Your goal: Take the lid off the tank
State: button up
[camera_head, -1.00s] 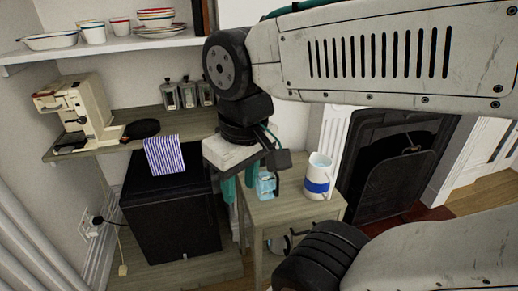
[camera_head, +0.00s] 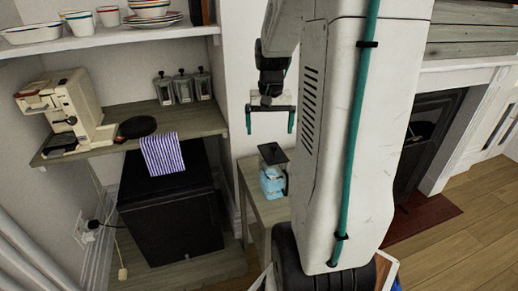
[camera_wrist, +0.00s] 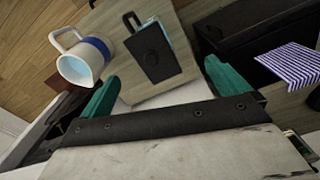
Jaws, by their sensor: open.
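The tank (camera_head: 271,183) is a small clear container with light blue contents, standing upright on the small wooden table in the head view. Its black lid (camera_head: 273,153) is on top, and a dark handle shows at its right side. My gripper (camera_head: 270,122) is open and empty, with teal fingers spread apart above the lid. The fingers also show in the wrist view (camera_wrist: 160,78), below the lid in the picture and not touching it.
A white jug with a blue band (camera_wrist: 88,58) stands beside the tank. A black cabinet (camera_head: 168,215) with a striped cloth (camera_head: 162,155) is left of the table (camera_head: 258,208). Shelves with a coffee machine (camera_head: 66,110) and several canisters are behind; a fireplace (camera_head: 420,140) is right.

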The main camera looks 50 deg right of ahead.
aim_at(275, 146)
jog(key=shift+s+d+f+m, duration=0.2)
jog(key=shift+d+f+m, duration=0.1)
jog(key=shift+d+f, duration=0.65)
jog(key=f, duration=0.7)
jog(key=shift+s+a, duration=0.1)
jog(key=shift+s, duration=0.15)
jog(key=c, duration=1)
